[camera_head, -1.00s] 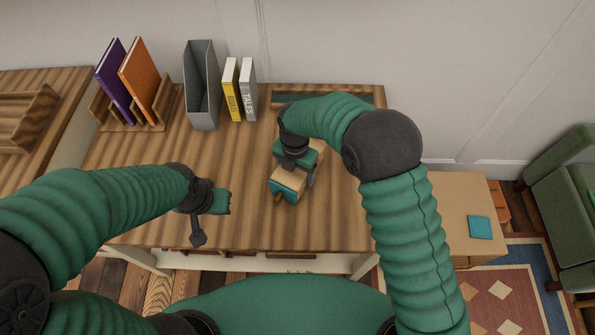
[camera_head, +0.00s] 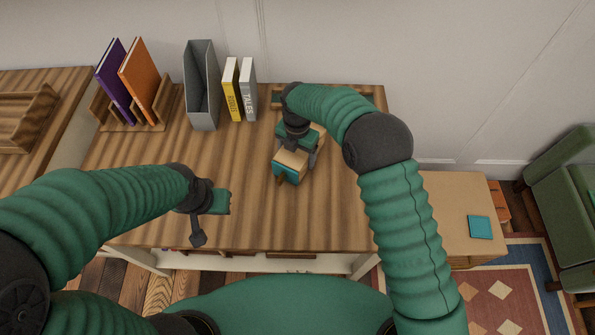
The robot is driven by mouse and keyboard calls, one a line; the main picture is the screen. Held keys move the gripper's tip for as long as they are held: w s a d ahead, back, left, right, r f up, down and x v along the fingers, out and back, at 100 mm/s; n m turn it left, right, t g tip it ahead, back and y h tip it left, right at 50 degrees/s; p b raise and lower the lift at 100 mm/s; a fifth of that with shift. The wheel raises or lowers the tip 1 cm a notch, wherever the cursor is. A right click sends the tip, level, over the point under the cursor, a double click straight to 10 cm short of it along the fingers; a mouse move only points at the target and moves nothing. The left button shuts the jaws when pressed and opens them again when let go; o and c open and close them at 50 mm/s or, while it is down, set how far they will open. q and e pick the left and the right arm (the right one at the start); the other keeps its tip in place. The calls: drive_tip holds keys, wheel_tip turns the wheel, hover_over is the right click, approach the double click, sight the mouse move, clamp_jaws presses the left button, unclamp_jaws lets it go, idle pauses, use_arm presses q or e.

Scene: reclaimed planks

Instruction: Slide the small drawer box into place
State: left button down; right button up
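The small drawer box (camera_head: 290,162) is light wood with a teal front face and a small knob, on or just above the desk's right half. My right gripper (camera_head: 297,152) is over it from above, with a dark finger along its right side; it appears shut on the box. The far finger is hidden by the arm. A low wooden piece (camera_head: 277,98) at the desk's back edge is mostly covered by my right arm. My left gripper (camera_head: 207,212) is apart from the box, over the desk's front left; its opening is unclear.
A book rack (camera_head: 125,120) with purple and orange books, a grey file holder (camera_head: 202,85), and yellow and grey books stand along the back left. The desk's (camera_head: 150,150) middle left is clear. A lower cabinet (camera_head: 450,210) with a teal square is at right.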

drive_tip(key=shift+w+d, duration=0.2)
drive_tip(key=shift+w, duration=1.8)
drive_tip(key=shift+w+d, duration=0.15)
drive_tip(key=shift+w, duration=1.8)
drive_tip(key=o, duration=1.7)
drive_tip(key=shift+o, duration=0.2)
wheel_tip(320, 180, up, 7)
drive_tip(key=p, duration=0.5)
drive_tip(key=shift+r, duration=0.2)
drive_tip(key=shift+s+f, duration=0.1)
drive_tip(key=shift+f, duration=0.1)
